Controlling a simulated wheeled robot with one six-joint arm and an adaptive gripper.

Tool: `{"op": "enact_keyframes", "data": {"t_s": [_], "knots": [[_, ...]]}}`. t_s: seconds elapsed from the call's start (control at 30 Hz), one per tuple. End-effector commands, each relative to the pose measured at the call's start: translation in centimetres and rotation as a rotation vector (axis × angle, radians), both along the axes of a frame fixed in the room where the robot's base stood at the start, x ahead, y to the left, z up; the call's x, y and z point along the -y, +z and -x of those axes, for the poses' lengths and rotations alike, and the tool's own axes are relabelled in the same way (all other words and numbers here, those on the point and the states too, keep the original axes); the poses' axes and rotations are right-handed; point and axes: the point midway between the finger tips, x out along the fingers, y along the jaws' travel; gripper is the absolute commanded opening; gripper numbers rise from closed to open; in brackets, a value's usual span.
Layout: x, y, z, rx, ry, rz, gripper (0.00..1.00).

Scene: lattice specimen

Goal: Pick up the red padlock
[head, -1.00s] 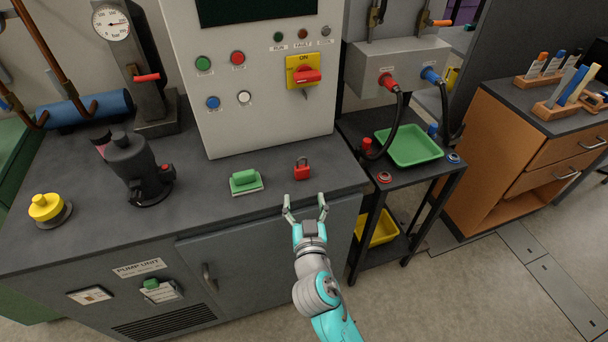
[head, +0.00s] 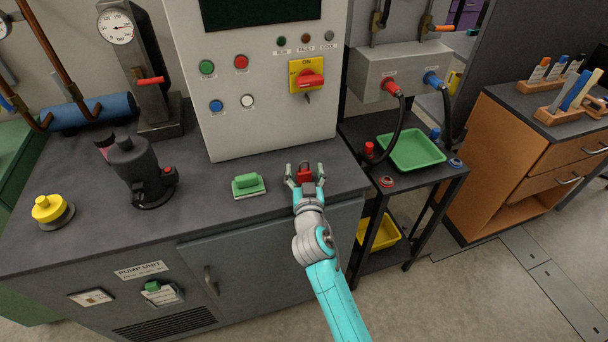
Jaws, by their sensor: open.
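The red padlock (head: 304,174) stands on the dark grey top of the pump unit, near its front right corner. It has a dark shackle on top. My gripper (head: 304,172) is open, with one finger on the left of the padlock and one on the right. The lower part of the padlock is hidden behind my gripper. I cannot tell whether the fingers touch it.
The control panel (head: 265,130) rises behind the padlock. A green tray (head: 413,150) sits on the black cart at right. A black pump (head: 138,172) and yellow knob (head: 48,208) stand further left.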

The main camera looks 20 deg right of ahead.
Motion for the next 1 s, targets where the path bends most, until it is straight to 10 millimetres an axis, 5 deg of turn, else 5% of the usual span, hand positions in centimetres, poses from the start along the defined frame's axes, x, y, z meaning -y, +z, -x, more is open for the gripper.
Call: {"op": "enact_keyframes", "data": {"t_s": [0.33,0.6,1.0], "knots": [[0.13,0.01,-0.69,0.0,0.001,0.0,0.71],[0.13,0.0,-0.67,0.0,0.001,0.0,0.07],[0.13,0.55,-0.41,0.002,0.001,-0.001,0.07]]}}
